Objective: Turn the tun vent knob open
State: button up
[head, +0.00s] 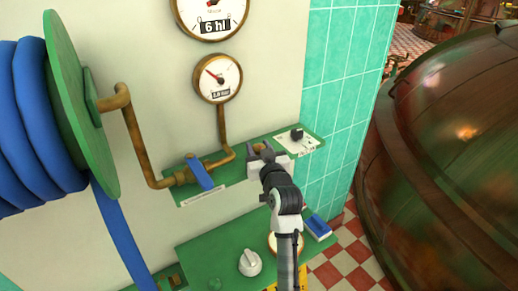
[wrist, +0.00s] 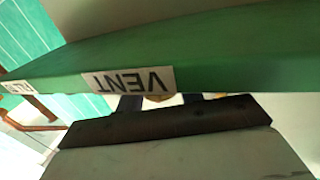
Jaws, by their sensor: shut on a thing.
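The vent knob, a small tan piece (head: 258,147), shows at my gripper's tips on the green wall panel (head: 232,176). My gripper (head: 263,155) reaches up to the panel from below right and is shut on this knob. In the wrist view, the upside-down VENT label (wrist: 130,82) is on the green panel edge (wrist: 210,62). Just below it a sliver of the tan knob (wrist: 158,98) shows between my two dark fingers (wrist: 160,102). The panel edge and my gripper hide most of the knob, so its turn angle cannot be told.
Left of my gripper is a blue lever (head: 200,172) on a brass pipe. Right is a black knob (head: 297,134) on a white plate. Below is a green console (head: 215,254) with a white knob (head: 250,262). A blue hose reel (head: 75,100) and a copper vessel (head: 450,150) flank the wall.

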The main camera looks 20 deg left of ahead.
jog(key=shift+f+n+g+y+b, duration=0.2)
jog(key=shift+n+g+y+b, duration=0.25)
jog(key=shift+b, duration=0.6)
jog(key=n+g+y+b, duration=0.1)
jog(key=b, duration=0.2)
jog(key=shift+d+f+y, duration=0.1)
jog(key=shift+f+y, duration=0.05)
jog(key=shift+y, duration=0.1)
jog(key=n+g+y+b, duration=0.2)
jog(key=g+b, duration=0.1)
jog(key=b, duration=0.1)
jog(key=shift+n+b, duration=0.35)
jog(key=n+g+y+b, duration=0.2)
jog(key=n+g+b, duration=0.1)
jog(key=g+b, duration=0.1)
jog(key=shift+g, duration=0.75)
jog(key=shift+r+n+g+y+b, duration=0.2)
jog(key=shift+n+g+b, duration=0.3)
jog(key=shift+n+g, duration=0.75)
jog(key=shift+r+n+g+y+b, duration=0.15)
jog(key=shift+n+g+b, duration=0.5)
jog(key=shift+g, duration=1)
jog(key=shift+n+g, duration=0.4)
jog(key=o, duration=1)
